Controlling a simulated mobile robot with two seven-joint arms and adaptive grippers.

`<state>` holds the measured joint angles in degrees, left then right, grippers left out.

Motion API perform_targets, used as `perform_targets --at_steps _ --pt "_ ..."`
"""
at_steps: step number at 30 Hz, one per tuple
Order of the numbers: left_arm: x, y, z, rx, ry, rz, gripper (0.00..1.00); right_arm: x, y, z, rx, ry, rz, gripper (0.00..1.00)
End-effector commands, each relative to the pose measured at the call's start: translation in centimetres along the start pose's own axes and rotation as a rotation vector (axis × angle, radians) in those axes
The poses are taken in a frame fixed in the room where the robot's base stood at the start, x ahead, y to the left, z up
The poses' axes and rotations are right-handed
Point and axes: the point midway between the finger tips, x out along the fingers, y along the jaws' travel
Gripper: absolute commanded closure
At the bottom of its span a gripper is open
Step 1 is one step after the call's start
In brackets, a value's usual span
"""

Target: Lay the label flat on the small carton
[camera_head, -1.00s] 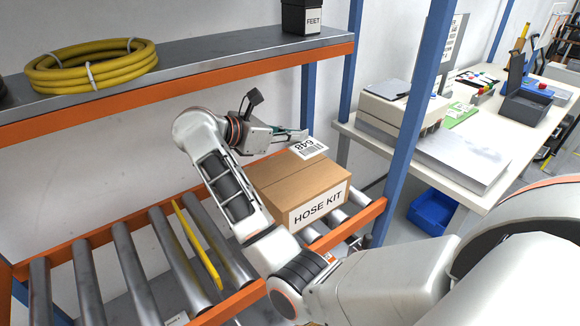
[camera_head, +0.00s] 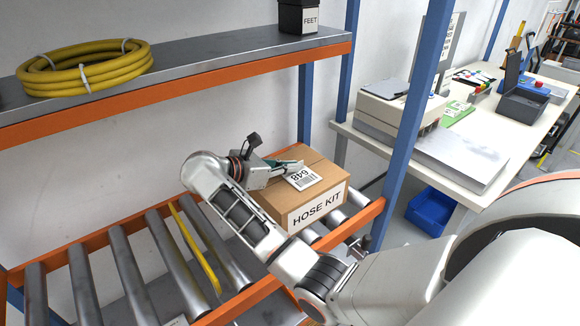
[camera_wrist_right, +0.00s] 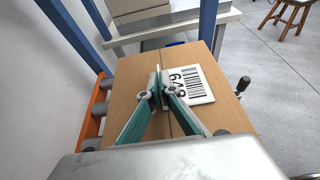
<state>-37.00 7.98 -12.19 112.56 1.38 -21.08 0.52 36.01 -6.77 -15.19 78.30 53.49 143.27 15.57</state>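The small carton (camera_head: 323,171), brown with a HOSE KIT sign on its front, sits on the roller shelf. The white label (camera_head: 304,177), with a barcode and a number, is at the carton's top face. It looks flat on or just above the top; a small gap cannot be ruled out. My right gripper (camera_head: 291,167) is over the carton, its fingers closed at the label's edge. In the right wrist view the fingertips (camera_wrist_right: 158,92) meet beside the label (camera_wrist_right: 192,85), above the carton (camera_wrist_right: 128,85) and its seam. My left gripper is not in view.
The upper shelf (camera_head: 215,62) holds a yellow hose coil (camera_head: 84,68) and a black FEET box (camera_head: 298,17). A blue post (camera_head: 408,125) stands right of the carton. A white bench (camera_head: 470,190) is behind right.

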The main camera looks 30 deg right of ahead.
Motion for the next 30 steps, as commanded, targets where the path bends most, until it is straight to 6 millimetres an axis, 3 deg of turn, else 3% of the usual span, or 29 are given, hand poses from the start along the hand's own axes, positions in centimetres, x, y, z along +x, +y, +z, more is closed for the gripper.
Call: perform_targets --at_steps 9,11,12,30 --pt "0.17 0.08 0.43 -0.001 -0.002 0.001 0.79 0.08 0.02 -0.29 0.001 0.001 0.0 1.0" --pt "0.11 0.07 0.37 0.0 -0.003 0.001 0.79 0.04 0.01 -0.15 0.001 0.001 0.0 0.82" --pt "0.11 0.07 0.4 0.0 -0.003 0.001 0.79 0.03 0.02 -0.13 0.001 0.001 0.001 0.79" --pt "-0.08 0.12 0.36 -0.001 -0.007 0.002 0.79 -0.33 0.06 0.5 0.002 0.002 0.0 0.79"
